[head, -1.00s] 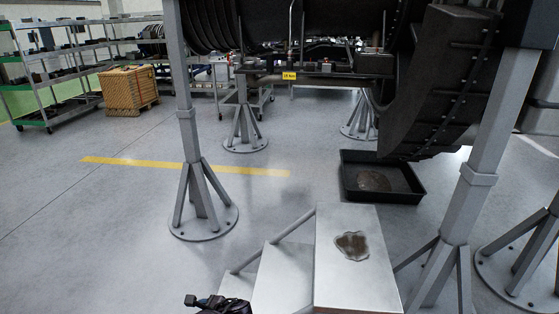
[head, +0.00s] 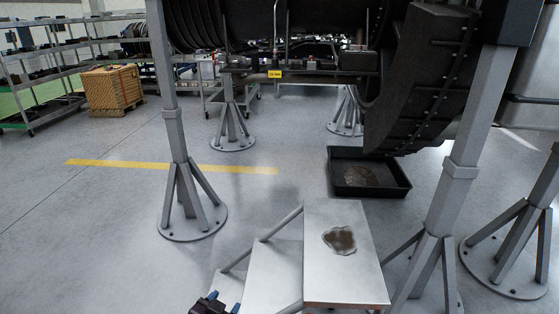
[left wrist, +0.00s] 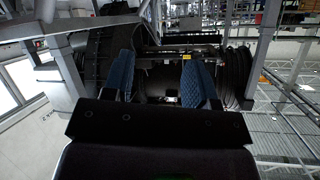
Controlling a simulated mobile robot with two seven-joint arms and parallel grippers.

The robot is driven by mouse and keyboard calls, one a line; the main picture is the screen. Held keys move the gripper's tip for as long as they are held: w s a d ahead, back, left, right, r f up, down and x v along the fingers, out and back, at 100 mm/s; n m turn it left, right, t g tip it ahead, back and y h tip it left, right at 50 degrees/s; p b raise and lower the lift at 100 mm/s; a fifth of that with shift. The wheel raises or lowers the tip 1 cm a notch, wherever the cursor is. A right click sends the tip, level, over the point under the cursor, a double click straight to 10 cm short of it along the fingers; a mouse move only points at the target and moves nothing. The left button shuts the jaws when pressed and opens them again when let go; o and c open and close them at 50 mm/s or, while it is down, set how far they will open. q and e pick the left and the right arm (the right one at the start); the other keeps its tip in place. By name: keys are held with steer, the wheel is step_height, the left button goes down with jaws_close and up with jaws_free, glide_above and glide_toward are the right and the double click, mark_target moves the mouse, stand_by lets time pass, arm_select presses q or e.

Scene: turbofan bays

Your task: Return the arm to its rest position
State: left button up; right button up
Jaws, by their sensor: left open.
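My left gripper (head: 215,304) shows at the bottom edge of the head view, in front of the grey metal steps (head: 345,285). Only its dark end and a bit of blue finger pad show there; the rest of the arm is out of the frame. In the left wrist view my left gripper (left wrist: 160,78) is open, with its two blue textured fingers wide apart and nothing between them. The dark turbofan (left wrist: 158,85) shows beyond the fingers, tilted in that view. My right gripper is in neither view.
Grey support stands (head: 188,200) with wide round feet hold up the engine. A wooden crate (head: 113,90) and shelves stand back left. Floor at left is clear.

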arm_select(q)
steer(key=s+a+f+n+y, duration=0.1)
steer(key=s+a, duration=0.3)
steer(key=s, duration=0.4)
steer(key=s+a+f+n+g+y, duration=0.1)
steer(key=s+a+n, duration=0.1)
steer(key=s+a, duration=0.3)
steer(key=s+a+f+n+y, duration=0.1)
steer(key=s+a, duration=0.3)
steer(key=s, duration=0.7)
steer(key=shift+a+f+n+g+p, duration=0.4)
steer(key=shift+f+n, duration=0.1)
steer(key=shift+f, duration=0.1)
steer(key=shift+c, duration=1)
steer(key=shift+s+d, duration=0.1)
steer(key=shift+d, duration=0.05)
